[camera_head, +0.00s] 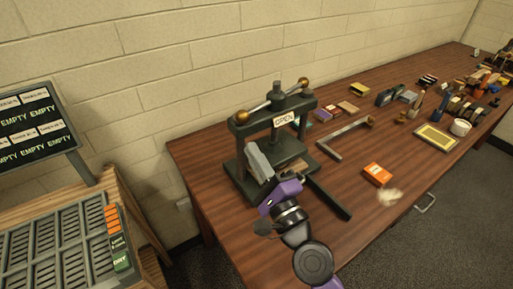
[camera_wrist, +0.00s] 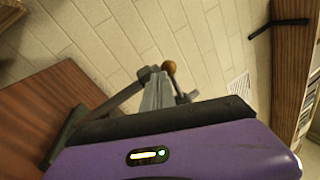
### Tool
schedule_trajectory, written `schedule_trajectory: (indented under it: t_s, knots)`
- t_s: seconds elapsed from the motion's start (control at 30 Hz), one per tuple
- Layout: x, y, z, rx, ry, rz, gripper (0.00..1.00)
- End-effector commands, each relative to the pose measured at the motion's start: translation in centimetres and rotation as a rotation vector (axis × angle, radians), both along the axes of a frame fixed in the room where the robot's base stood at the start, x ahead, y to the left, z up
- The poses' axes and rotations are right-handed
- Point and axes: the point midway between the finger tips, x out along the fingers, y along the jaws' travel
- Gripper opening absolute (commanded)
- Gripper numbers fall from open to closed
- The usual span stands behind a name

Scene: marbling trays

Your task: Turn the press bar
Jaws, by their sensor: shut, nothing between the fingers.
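The press (camera_head: 241,178) is a dark metal frame on the left end of the wooden table, with an OPEN sign (camera_head: 284,119) on its front. Its press bar (camera_head: 258,108) runs across the top of the screw, with a brass ball on each end. My gripper (camera_head: 254,152) is shut and empty. It is in front of the press's left side, below the bar's left ball, and hides part of the frame. In the wrist view, the grey fingers (camera_wrist: 157,94) point towards the press, and one brass ball (camera_wrist: 168,67) shows just beyond them. I cannot tell whether they touch the press.
An orange box (camera_head: 376,174) and a grey angled bar (camera_head: 340,140) lie right of the press. A yellow-framed tray (camera_head: 436,137), a white cup (camera_head: 460,127) and several small items crowd the far right. A slotted rack (camera_head: 60,245) and a sign board stand at the left.

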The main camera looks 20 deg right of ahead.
Motion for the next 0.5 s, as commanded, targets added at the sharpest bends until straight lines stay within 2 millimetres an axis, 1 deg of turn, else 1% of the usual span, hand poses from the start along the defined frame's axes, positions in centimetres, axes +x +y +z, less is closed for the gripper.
schedule_trajectory:
  t_s: [0.33, 0.5]
  knots:
    - [-4.7, 2.0, -1.7, 0.001, 0.002, 0.000, 0.00]
    - [-6.4, 2.7, -2.2, 0.001, 0.001, -0.002, 0.00]
